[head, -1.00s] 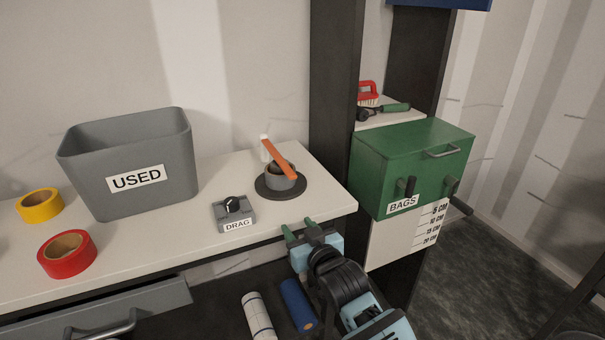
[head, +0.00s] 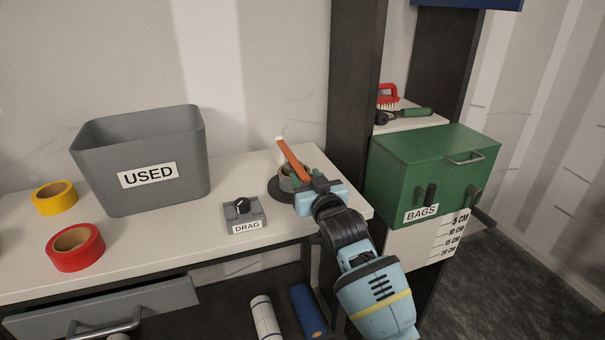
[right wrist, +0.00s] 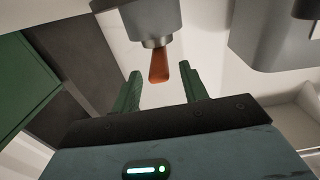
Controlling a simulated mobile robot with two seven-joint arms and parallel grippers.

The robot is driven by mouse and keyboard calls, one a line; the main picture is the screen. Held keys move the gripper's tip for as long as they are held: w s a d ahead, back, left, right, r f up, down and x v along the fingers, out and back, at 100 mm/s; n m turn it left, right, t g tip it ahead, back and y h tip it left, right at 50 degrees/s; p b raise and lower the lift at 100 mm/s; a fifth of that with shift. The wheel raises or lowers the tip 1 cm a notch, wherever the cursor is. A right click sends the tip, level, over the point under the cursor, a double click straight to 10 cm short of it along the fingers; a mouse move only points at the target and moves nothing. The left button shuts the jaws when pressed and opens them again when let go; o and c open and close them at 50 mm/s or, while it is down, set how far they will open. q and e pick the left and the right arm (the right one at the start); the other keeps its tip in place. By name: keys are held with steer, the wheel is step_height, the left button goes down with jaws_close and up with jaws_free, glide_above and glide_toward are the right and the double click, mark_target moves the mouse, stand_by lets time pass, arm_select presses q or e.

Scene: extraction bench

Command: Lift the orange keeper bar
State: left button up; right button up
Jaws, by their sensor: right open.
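The orange keeper bar (head: 291,158) slants across the grey round holder (head: 286,176) on its dark disc (head: 278,192), near the right end of the bench. My right gripper (head: 306,179) is at the near right side of the holder, close to the bar's lower end, and hides part of the holder and disc. In the right wrist view the bar's orange end (right wrist: 159,67) shows beyond and between the two green fingertips (right wrist: 160,75). The fingers are apart, with no contact on the bar visible. My left gripper is out of view.
A grey DRAG box with a knob (head: 244,214) stands left of my right gripper. The grey USED bin (head: 196,150) and red (head: 75,246) and yellow (head: 54,197) tape rolls are further left. The green BAGS box (head: 430,170) is close on the right, beside a dark post (head: 352,90).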

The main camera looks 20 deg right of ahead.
mark_target(302, 172)
steer(key=shift+w, duration=1.6)
jaws_close()
